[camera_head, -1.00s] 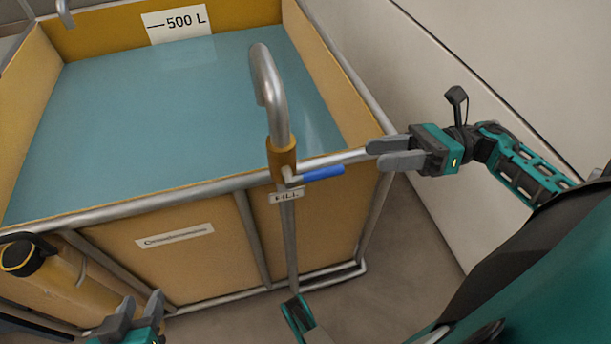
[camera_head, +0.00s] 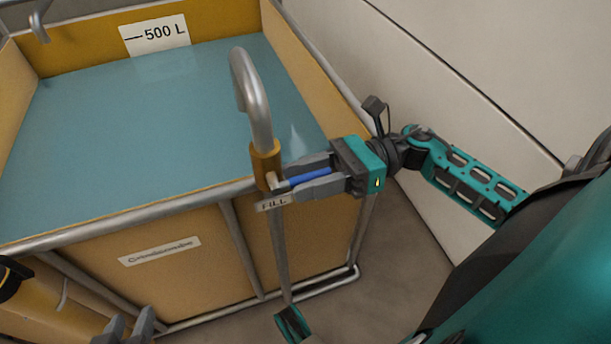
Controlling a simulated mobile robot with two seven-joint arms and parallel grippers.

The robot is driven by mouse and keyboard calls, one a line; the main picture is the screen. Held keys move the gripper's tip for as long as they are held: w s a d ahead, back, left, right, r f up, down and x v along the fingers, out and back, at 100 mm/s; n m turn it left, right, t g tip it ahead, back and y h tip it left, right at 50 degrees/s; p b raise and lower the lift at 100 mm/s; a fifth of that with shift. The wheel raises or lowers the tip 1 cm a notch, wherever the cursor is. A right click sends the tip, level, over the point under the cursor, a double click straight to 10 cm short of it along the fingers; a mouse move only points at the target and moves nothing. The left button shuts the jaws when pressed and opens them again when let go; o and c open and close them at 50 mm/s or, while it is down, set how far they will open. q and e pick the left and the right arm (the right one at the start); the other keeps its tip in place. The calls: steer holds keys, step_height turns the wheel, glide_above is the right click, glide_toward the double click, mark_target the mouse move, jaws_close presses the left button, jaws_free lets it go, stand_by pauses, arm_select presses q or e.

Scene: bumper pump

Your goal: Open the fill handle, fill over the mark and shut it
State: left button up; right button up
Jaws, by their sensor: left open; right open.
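The blue fill handle (camera_head: 309,177) sticks out to the right from the orange valve body (camera_head: 265,164) at the tank's front rim. A FILL label (camera_head: 273,203) is just below it. My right gripper (camera_head: 294,182) is open, with one finger on each side of the handle. The curved metal fill pipe (camera_head: 256,98) rises above the valve and bends over the tank. The yellow tank (camera_head: 180,265) holds blue water (camera_head: 150,125). The 500 L mark (camera_head: 155,36) is on the back wall, above the water surface. My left gripper (camera_head: 128,324) is open and empty at the lower left.
A metal tube frame (camera_head: 130,223) runs around the tank. A second bent pipe (camera_head: 40,20) is at the back left corner. A pale wall (camera_head: 480,70) is on the right.

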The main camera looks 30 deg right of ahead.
steer(key=shift+a, duration=0.2)
jaws_close()
stand_by(0.3)
